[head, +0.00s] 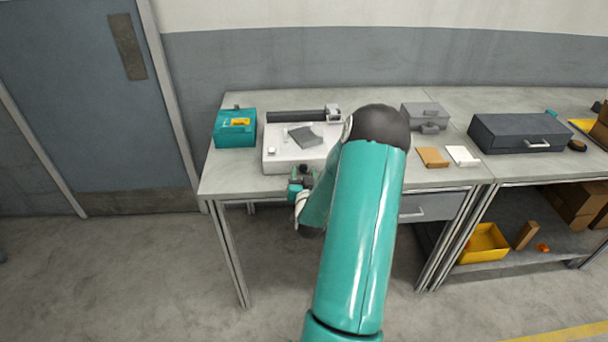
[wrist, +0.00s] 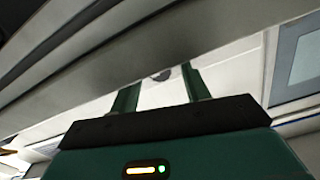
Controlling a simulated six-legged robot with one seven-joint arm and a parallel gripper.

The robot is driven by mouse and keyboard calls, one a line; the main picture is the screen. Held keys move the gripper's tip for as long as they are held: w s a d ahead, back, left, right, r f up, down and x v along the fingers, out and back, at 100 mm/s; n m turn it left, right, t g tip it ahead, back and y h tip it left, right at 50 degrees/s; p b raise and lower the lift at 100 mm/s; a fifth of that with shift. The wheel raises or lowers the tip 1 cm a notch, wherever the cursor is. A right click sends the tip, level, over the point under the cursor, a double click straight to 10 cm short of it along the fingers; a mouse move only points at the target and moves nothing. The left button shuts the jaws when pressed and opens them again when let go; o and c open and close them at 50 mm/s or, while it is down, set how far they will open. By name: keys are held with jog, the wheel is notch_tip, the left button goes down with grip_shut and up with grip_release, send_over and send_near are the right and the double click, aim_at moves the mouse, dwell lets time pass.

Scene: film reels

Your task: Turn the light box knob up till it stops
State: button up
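The light box (head: 275,163) is a low white box on the left bench, with a dark grey piece and small items on top. My gripper (head: 303,172) is at its front face, low and near the bench's front edge. In the wrist view my gripper (wrist: 159,80) has its two green fingers apart. In the head view my gripper and arm hide the knob.
A teal box (head: 235,130) stands left of the light box. A grey case (head: 425,116), brown pad (head: 432,157) and white pad (head: 463,156) lie to the right, with a dark case (head: 515,133) farther on. The bench edge (wrist: 150,50) runs close to my gripper.

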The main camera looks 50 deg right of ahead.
jog(key=v, duration=1.3)
jog(key=shift+s+a, duration=0.3)
